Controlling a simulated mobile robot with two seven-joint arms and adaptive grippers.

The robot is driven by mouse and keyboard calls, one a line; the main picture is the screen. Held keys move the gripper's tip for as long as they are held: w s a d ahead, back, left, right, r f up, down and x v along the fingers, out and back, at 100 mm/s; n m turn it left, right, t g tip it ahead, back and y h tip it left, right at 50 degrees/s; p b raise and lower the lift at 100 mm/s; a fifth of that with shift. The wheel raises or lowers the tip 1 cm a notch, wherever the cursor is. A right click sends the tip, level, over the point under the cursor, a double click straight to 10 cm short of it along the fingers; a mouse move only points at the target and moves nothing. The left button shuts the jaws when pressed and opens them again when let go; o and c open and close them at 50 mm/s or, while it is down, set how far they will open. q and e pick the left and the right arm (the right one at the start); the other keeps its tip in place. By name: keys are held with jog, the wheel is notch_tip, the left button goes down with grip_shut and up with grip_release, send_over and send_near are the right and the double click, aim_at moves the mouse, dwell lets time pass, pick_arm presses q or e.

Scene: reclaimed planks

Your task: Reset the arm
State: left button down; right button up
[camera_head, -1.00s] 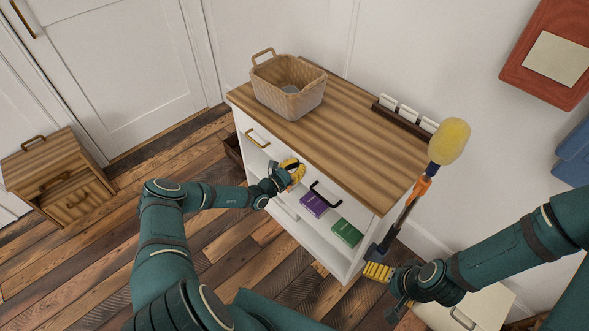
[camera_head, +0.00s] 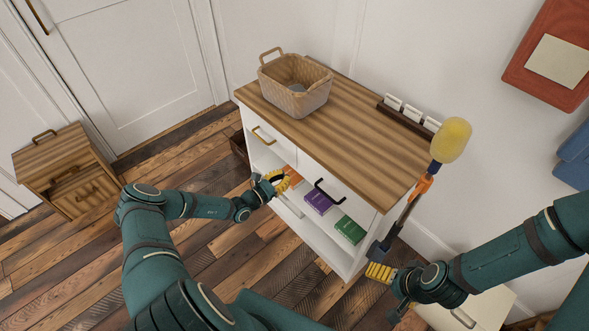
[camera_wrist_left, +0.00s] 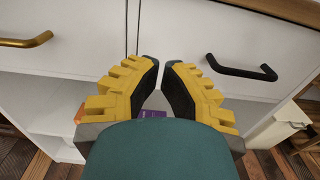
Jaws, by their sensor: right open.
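My left arm reaches in from the left. Its yellow-fingered gripper (camera_head: 277,181) is in front of the white cabinet, near the open shelf below the drawers. In the left wrist view its two fingertips (camera_wrist_left: 161,62) lean towards each other with a narrow gap, and nothing shows between the tips. My right gripper (camera_head: 388,289) is open at the lower right, beside the cabinet's right side. The lower end of a long-handled duster (camera_head: 405,212) with a yellow head is close to it; I cannot tell whether they touch.
The cabinet's wooden top (camera_head: 335,115) bears a woven basket (camera_head: 295,88). Orange, purple (camera_head: 318,202) and green (camera_head: 350,230) books lie on its shelf. A black drawer handle (camera_head: 327,193) sticks out above. A small wooden cabinet (camera_head: 65,170) stands left. The plank floor between is clear.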

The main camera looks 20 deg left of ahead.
pick_arm(q)
jog(key=shift+v, duration=2.2)
jog(key=shift+d+r, duration=0.1)
jog(key=s+d+r+m+g+h, duration=0.1)
jog(key=s+d+m+g+h, duration=0.2)
jog(key=d, duration=0.4)
jog(key=d+m+g+h, duration=0.2)
jog(key=d+m+g, duration=0.2)
jog(key=d, duration=0.2)
jog(key=s+d+m+g+y, duration=0.2)
jog(key=s+d+m+g, duration=0.7)
jog(key=s+d+m, duration=0.15)
jog(key=s+r+m+t+y, duration=0.1)
jog(key=s+r+m+y, duration=0.5)
jog(key=m, duration=0.6)
notch_tip(320, 180, up, 2)
jog(key=shift+s+a+r, duration=0.15)
jog(key=shift+s+a, duration=0.3)
jog(key=shift+s, duration=0.2)
